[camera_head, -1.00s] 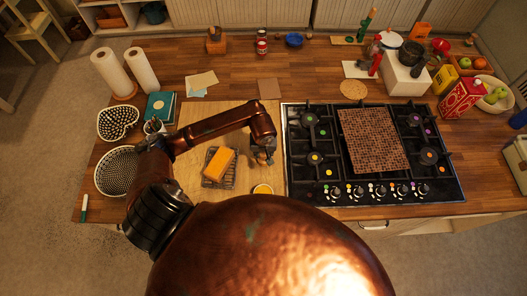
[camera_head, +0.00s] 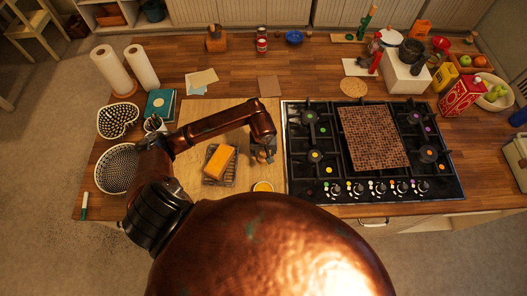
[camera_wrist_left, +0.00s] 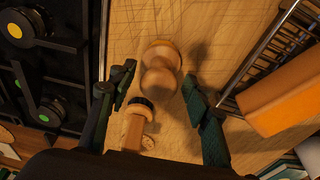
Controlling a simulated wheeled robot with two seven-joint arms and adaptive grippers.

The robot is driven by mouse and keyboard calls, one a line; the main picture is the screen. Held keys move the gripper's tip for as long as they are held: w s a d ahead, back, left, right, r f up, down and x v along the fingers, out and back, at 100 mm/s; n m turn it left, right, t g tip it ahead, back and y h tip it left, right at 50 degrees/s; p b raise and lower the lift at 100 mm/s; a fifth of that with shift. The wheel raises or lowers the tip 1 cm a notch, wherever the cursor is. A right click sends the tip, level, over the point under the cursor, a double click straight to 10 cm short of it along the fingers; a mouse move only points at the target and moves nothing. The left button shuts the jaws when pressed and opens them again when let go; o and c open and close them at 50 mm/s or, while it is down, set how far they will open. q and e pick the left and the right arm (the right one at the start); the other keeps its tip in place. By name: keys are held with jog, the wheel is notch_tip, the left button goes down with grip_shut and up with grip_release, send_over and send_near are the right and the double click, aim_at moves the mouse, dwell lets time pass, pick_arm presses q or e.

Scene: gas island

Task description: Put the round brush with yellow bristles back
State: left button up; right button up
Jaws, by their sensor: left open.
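A rounded wooden piece with a knob (camera_wrist_left: 160,72) lies between and beyond the fingertips. A wooden handle-like piece with a black band (camera_wrist_left: 135,122) is nearer the camera, beside the left-hand finger. In the head view a small wooden thing (camera_head: 262,158) shows just under the gripper. A round thing with a yellow top (camera_head: 263,187) is nearer me. My right gripper is not in view.
An orange block (camera_head: 219,162) lies on a wire rack left of the gripper. The black gas cooktop (camera_head: 298,185) is close on the right. Two patterned bowls (camera_head: 116,168) (camera_head: 118,120) and a cup of utensils (camera_head: 154,124) stand left.

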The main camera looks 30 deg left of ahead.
aim_at(263, 162)
pick_arm(q)
jog(key=shift+r, duration=0.25)
notch_tip(263, 162, up, 12)
jog(key=s+d+b, duration=0.1)
jog(key=s+b, duration=0.1)
jog(key=b, duration=0.1)
jog(key=shift+f+b, duration=0.2)
jog(key=shift+b, duration=0.1)
